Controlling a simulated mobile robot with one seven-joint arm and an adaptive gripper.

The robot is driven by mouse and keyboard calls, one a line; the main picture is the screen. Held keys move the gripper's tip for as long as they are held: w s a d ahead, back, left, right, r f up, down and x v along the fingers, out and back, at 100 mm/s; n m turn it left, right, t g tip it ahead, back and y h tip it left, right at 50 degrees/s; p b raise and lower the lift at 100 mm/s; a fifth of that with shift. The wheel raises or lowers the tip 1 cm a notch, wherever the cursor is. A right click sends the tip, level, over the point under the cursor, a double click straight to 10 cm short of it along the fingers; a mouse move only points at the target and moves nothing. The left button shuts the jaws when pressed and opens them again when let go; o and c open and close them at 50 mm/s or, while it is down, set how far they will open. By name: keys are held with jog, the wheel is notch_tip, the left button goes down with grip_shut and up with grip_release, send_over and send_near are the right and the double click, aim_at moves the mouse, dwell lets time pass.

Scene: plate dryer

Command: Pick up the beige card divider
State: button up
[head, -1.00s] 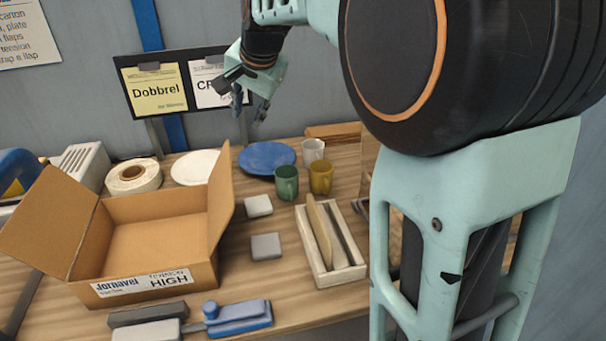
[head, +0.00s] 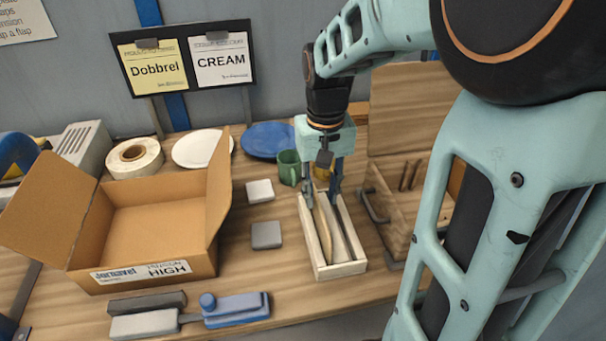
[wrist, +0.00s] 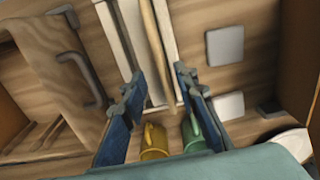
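The beige card divider (head: 323,232) stands on edge lengthwise in a narrow pale wooden tray (head: 342,270), beside another thin, darker divider (head: 345,232). My gripper (head: 321,190) is open and empty, pointing down over the far end of the tray. In the wrist view, my gripper's fingers (wrist: 160,85) are spread around the tray's end, and the tray's wall (wrist: 164,40) runs away between and beyond them. No finger clearly touches the divider. Part of the tray's far end is hidden behind the gripper in the head view.
Green mug (head: 288,167) and yellow mug (head: 323,172) stand close behind the tray. A wooden box with a handle (head: 374,206) is close on the right. Two small grey-white blocks (head: 266,235) and an open carton (head: 150,265) lie to the left. Bare table lies before the tray.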

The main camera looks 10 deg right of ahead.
aim_at(320, 206)
jog(key=f, duration=0.5)
jog(key=shift+s+a, duration=0.15)
jog(key=shift+s, duration=0.25)
jog(key=shift+f, duration=0.35)
jog(key=shift+c, duration=0.3)
grip_shut()
